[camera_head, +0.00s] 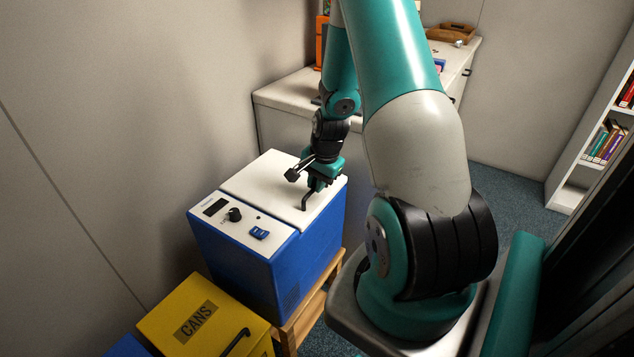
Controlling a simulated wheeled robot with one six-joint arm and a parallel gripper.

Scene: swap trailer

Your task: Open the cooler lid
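The cooler (240,265) is a blue box with a white top, standing on a wooden stand in the head view. Its white lid (262,180) lies flat and looks closed. A dark handle (305,201) stands up from the lid near its front right part. My gripper (314,190) points down at the lid, right by the handle. The fingers are small and dark here, and I cannot tell whether they are open or touch the handle.
A control panel (236,220) with a display, knob and blue switch sits beside the lid. A yellow CANS bin (205,318) stands in front of the cooler. A white cabinet (283,97) is behind it. A bookshelf (570,190) stands at the right. Walls are close on the left.

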